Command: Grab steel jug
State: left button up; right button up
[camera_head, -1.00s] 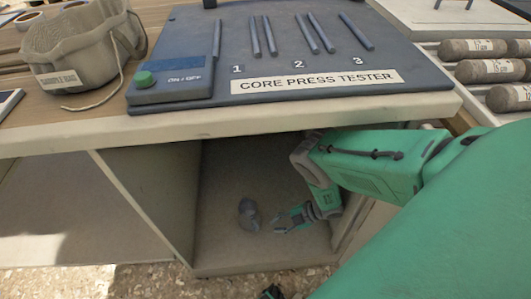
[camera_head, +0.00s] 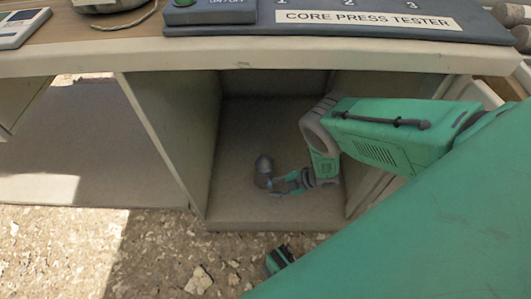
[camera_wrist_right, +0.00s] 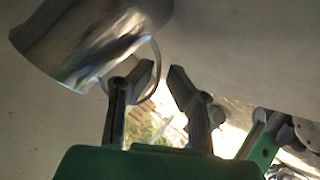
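The steel jug (camera_head: 264,166) stands on the floor of the open compartment under the bench top. In the right wrist view, its shiny body (camera_wrist_right: 95,38) fills the upper left, and its thin curved handle passes close to the left finger. My right gripper (camera_head: 275,184) reaches into the compartment beside the jug's lower right. In the wrist view, its two fingers (camera_wrist_right: 163,73) are apart, with a gap between them. I cannot tell whether the left finger touches the handle. Part of my left gripper (camera_head: 279,261) shows low in the head view, outside the compartment; its fingers are unclear.
The bench top's front edge (camera_head: 240,62) overhangs the compartment. A divider panel (camera_head: 172,130) bounds it on the left, and another wall stands on the right near my arm. The core press tester (camera_head: 350,22) is on top. Stony ground (camera_head: 110,245) lies in front.

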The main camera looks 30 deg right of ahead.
jog(key=shift+a+r, duration=0.15)
jog(key=shift+a, duration=0.2)
grip_shut()
jog(key=shift+d+f, duration=0.3)
jog(key=shift+d, duration=0.5)
jog(key=shift+s+d, duration=0.1)
jog(key=shift+a+r, duration=0.3)
jog(key=shift+a+r+p, duration=0.3)
jog(key=shift+r+p, duration=0.4)
jog(key=shift+r, duration=0.1)
jog(key=shift+d+r+p, duration=0.1)
jog(key=shift+r+p, duration=0.45)
jog(key=shift+r, duration=0.15)
jog(key=shift+s+d+r, duration=0.1)
jog(key=shift+s, duration=0.05)
pick_arm(q)
notch_tip(320, 180, up, 8)
jog(key=p, duration=0.5)
pick_arm(e)
jog(key=s+a, duration=0.3)
jog(key=s, duration=0.5)
jog(key=s+a, duration=0.4)
jog(key=s, duration=0.4)
